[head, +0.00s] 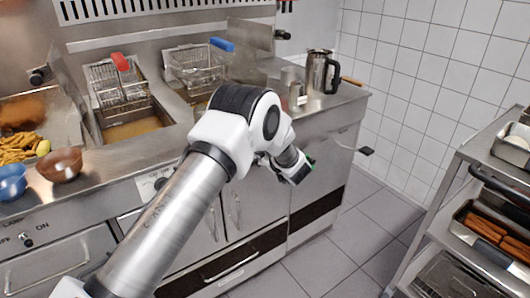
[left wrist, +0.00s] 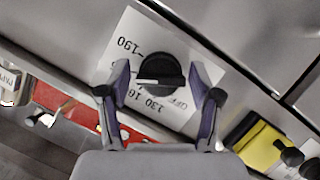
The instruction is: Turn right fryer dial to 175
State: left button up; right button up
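In the left wrist view a round black dial (left wrist: 160,66) with a pale bar across it sits on a white plate (left wrist: 133,27). The plate is marked 190, 130 and OFF, seen upside down; other marks are partly covered. I cannot tell its exact setting. My left gripper (left wrist: 159,74) is open, one finger on each side of the dial, with small gaps visible. Another white dial plate (head: 150,184) shows partly beside my arm. My right gripper is not in view.
Two fryer baskets (head: 118,85) (head: 195,66) with red and blue handles stand over the fryers. Bowls (head: 60,164), fries (head: 18,147) and a steel jug (head: 321,72) are on the counter. A trolley (head: 455,180) stands at right. Tiled floor (head: 350,240) between is clear.

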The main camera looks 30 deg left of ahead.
pick_arm(q)
jog(key=v, duration=1.2)
